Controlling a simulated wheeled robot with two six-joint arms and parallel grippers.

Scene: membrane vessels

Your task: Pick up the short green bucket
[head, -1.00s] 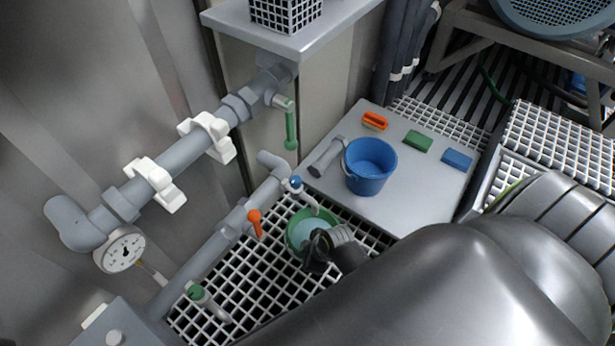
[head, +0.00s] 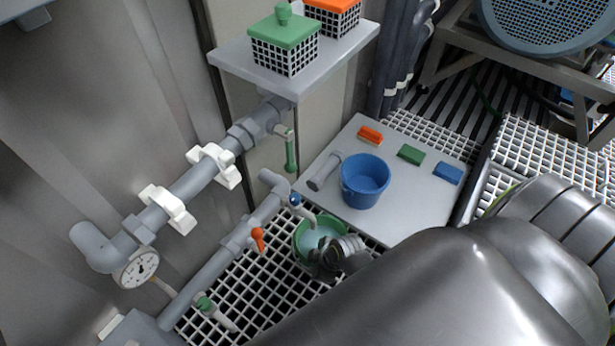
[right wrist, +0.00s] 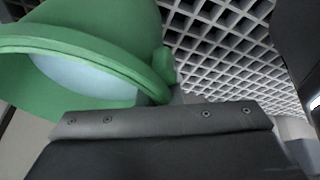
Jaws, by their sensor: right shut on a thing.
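The short green bucket (head: 304,240) is at the white grating, below the blue-handled tap, with pale liquid-like blue-grey showing inside it. My right gripper (head: 322,262) is at the bucket's near right side and is shut on it. In the right wrist view the bucket (right wrist: 110,35) fills the upper left, and a gripper finger (right wrist: 160,120) lies against its rim. The bucket looks tilted in that view. The gripper hides part of the bucket in the head view, and I cannot tell whether its base touches the grating. My left gripper is not in view.
A blue bucket (head: 365,181) stands on the grey platform (head: 420,215) to the right. Orange, green and blue blocks lie behind it. Pipes with an orange-handled valve (head: 258,238) and a gauge (head: 136,268) run along the left. Grating (head: 250,290) is open at the front left.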

